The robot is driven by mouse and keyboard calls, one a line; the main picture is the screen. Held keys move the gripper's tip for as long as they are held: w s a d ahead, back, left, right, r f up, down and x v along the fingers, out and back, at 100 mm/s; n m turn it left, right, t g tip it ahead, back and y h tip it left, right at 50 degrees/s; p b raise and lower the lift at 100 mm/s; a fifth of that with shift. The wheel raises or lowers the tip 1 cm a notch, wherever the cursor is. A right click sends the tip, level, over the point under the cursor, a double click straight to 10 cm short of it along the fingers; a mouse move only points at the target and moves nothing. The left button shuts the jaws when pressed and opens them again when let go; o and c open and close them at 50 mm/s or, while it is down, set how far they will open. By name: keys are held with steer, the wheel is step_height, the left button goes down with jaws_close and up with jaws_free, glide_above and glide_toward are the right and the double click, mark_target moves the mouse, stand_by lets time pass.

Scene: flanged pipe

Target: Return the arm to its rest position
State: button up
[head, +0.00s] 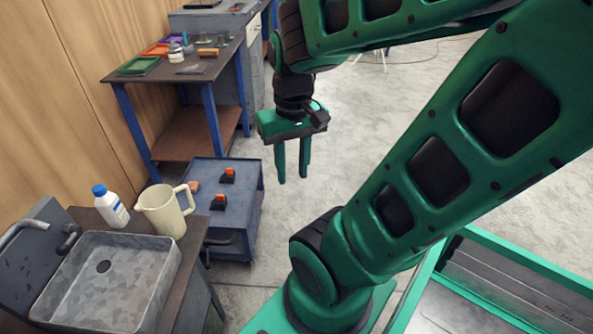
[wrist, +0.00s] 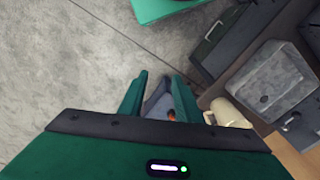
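My gripper (head: 292,163) hangs from my green arm near the top middle of the head view, with its fingers pointing down. The two green fingers are apart and nothing shows between them. In the wrist view my gripper (wrist: 158,97) also shows its fingers spread, with the floor and part of the low blue-grey cart beyond them. The gripper is in the air, to the right of the cart in the head view, and touches nothing that I can see.
A low cart (head: 240,234) holds several black-and-orange items. A counter holds a sink (head: 120,270), a white bottle with a blue cap (head: 108,203) and a cream pitcher (head: 165,214). A workbench (head: 150,78) with trays stands behind. The concrete floor (head: 365,120) is clear around my gripper.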

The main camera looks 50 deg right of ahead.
steer(key=s, duration=0.2)
steer(key=shift+s+a+r+m, duration=0.1)
steer(key=shift+s+r+m, duration=0.2)
steer(key=shift+m, duration=0.1)
steer(key=shift+w+a+f, duration=0.1)
steer(key=shift+w+f, duration=0.2)
steer(key=shift+w, duration=0.4)
